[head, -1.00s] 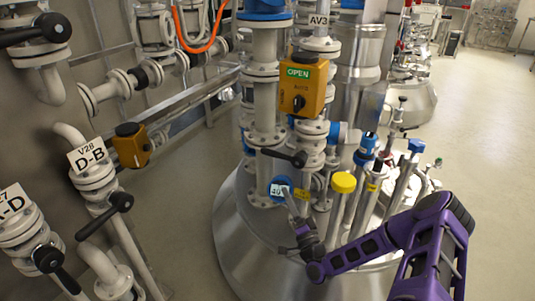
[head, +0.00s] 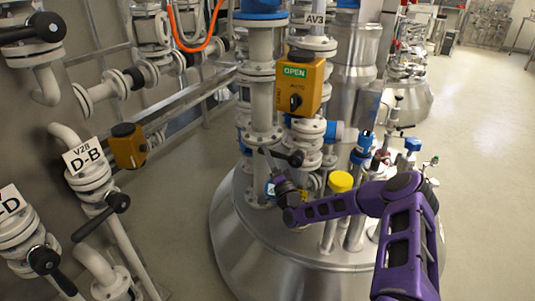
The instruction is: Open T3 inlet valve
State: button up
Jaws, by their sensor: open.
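A black lever handle (head: 295,158) sits low on the white pipe stack below the orange actuator on the reactor vessel. I cannot read a T3 label on it. My gripper (head: 268,158) is at the end of the purple arm, just left of and below this lever, with its fingers pointing up. It is open and small in the picture; I cannot tell whether it touches the lever. A blue-rimmed tag (head: 270,190) is partly hidden behind the gripper.
The orange actuator (head: 305,84) reads OPEN, under an AV3 label (head: 315,19). A yellow cap (head: 340,181) and several upright pipes stand right of the gripper. More black-handled valves, one labelled V28 D-B (head: 84,156), line the left. The floor (head: 480,130) at right is clear.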

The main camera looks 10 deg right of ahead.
jog(key=shift+w+a+r, duration=0.1)
jog(key=shift+w+r, duration=0.15)
jog(key=shift+w, duration=0.25)
grip_shut()
jog(key=shift+f, duration=0.1)
dwell(1.1)
